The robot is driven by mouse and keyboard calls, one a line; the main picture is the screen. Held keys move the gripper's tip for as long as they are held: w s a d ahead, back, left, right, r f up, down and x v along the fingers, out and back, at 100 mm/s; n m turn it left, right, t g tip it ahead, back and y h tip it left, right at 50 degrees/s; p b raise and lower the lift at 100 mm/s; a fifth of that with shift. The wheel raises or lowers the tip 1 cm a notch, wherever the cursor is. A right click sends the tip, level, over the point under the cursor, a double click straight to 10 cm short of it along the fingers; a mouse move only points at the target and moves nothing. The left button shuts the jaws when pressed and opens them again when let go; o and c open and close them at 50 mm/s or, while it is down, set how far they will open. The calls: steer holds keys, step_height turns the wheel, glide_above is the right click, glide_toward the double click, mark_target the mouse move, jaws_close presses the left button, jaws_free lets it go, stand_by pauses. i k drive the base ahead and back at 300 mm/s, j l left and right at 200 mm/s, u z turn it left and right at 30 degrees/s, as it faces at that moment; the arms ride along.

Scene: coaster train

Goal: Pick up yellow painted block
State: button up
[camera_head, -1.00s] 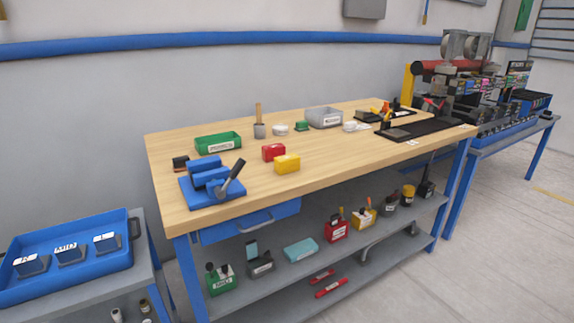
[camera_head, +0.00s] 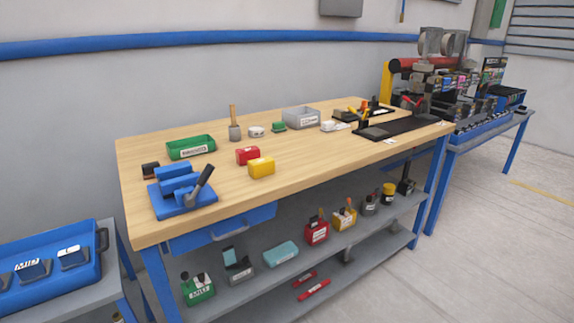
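The yellow painted block (camera_head: 261,167) lies on the wooden tabletop (camera_head: 310,160) of the workbench, near its front edge. A red block (camera_head: 247,155) sits just behind it and to its left. My gripper is not in view.
A blue vise (camera_head: 181,189) stands left of the blocks, with a green tray (camera_head: 190,147) behind it. A grey bin (camera_head: 301,117) and small items line the back. The lower shelf (camera_head: 330,240) holds containers. A blue tray (camera_head: 50,280) is at left. Tabletop right of the block is clear.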

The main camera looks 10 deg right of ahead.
mark_target(261, 167)
steer(key=i+j+z, duration=0.15)
steer(key=z, duration=0.25)
steer(key=i+j+z, duration=0.15)
steer(key=j+z, duration=0.2)
steer(key=i+j, duration=0.15)
steer(key=j, duration=0.2)
steer(key=i+j+z, duration=0.15)
steer(key=j, duration=0.2)
steer(key=i+j, duration=0.1)
steer(key=j, duration=0.25)
steer(key=i+j+z, duration=0.1)
steer(key=j, duration=0.3)
steer(key=i+j, duration=0.15)
steer(key=j, duration=0.2)
steer(key=z, duration=0.05)
